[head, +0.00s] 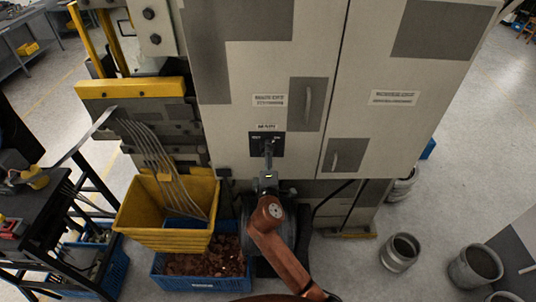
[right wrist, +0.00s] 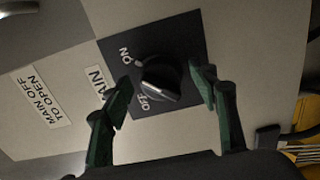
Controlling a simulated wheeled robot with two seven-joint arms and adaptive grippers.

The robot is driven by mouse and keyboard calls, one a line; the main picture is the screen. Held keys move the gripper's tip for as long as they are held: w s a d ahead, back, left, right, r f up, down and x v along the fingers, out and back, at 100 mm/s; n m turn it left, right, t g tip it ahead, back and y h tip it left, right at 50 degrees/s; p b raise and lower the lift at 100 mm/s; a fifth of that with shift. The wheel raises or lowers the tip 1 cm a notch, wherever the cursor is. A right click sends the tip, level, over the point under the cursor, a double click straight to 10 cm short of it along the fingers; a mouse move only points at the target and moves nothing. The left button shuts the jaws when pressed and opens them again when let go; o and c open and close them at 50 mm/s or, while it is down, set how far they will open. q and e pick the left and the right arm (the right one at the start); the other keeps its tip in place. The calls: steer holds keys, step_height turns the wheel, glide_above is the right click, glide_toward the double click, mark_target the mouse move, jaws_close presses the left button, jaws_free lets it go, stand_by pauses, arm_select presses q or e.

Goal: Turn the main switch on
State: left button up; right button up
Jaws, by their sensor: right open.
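The main switch is a round black rotary knob (right wrist: 160,72) on a dark square plate (right wrist: 188,32) on the cabinet front. White ON and OFF lettering is on the plate beside the knob. A small pale mark shows at the knob's edge near ON; I cannot tell the setting for certain. My right gripper (right wrist: 165,98) is open, with one green finger on each side of the knob and gaps visible. In the head view, my right gripper (head: 268,160) is in front of the switch plate (head: 280,142) and largely hides the knob. My left gripper is not in view.
The cabinet (head: 370,70) has door handles (head: 307,102) right of the switch. A yellow bin (head: 165,235) and a blue crate (head: 203,284) of copper-coloured pieces stand lower left. Metal pots (head: 400,252) stand on the floor at right. A black rack (head: 40,215) is at left.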

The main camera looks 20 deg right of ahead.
steer(key=shift+s, duration=0.1)
steer(key=v, duration=1.2)
